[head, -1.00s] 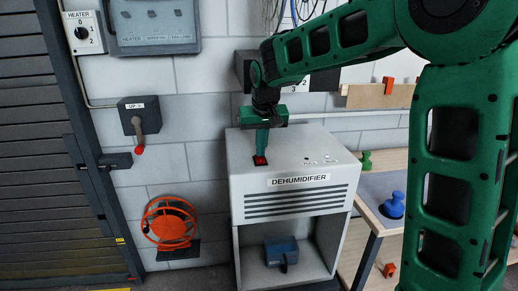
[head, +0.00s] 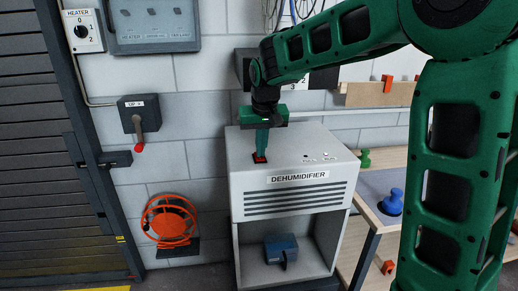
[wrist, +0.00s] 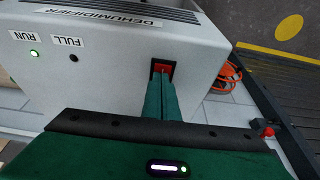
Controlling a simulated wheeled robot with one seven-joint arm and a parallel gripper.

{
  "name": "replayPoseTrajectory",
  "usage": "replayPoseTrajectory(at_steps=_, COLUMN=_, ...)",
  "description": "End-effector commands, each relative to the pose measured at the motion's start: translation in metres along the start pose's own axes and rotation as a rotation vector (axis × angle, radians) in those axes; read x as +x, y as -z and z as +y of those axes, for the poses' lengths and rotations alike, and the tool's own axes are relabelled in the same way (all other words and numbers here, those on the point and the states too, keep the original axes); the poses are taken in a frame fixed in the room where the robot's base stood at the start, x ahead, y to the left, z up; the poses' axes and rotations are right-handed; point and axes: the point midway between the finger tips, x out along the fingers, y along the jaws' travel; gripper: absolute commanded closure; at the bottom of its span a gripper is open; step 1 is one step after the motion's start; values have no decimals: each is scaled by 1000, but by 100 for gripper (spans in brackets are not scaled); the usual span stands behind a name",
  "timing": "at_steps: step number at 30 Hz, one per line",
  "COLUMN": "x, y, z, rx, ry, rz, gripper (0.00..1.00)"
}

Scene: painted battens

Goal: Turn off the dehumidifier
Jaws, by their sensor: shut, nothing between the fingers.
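My gripper (head: 261,154) is shut and empty, pointing down at the switch. Its green fingertips (wrist: 158,84) cover part of the switch; I cannot tell whether they touch it. In the wrist view the RUN lamp (wrist: 34,53) glows green and the FULL lamp (wrist: 73,58) is dark.
A heater switch (head: 82,31) and a grey lever box (head: 139,115) with a red-tipped handle are on the wall to the left. An orange reel (head: 169,220) hangs below. A bench with a blue knob-shaped object (head: 393,202) stands to the right.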

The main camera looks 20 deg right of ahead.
Motion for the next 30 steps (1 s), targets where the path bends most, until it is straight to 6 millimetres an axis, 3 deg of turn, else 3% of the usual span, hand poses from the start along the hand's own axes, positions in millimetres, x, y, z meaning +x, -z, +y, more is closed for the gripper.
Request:
replayPoseTrajectory(at_steps=6, x=-1, y=1, z=0, rx=0, ry=0, rz=1, gripper=100)
replayPoseTrajectory(at_steps=11, x=-16, y=5, z=1, rx=2, ry=1, rz=3, gripper=100)
replayPoseTrajectory(at_steps=24, x=-102, y=9, z=0, rx=1, ry=1, rz=2, gripper=100)
replayPoseTrajectory(at_steps=30, x=-128, y=8, z=2, rx=2, ry=0, rz=1, gripper=100)
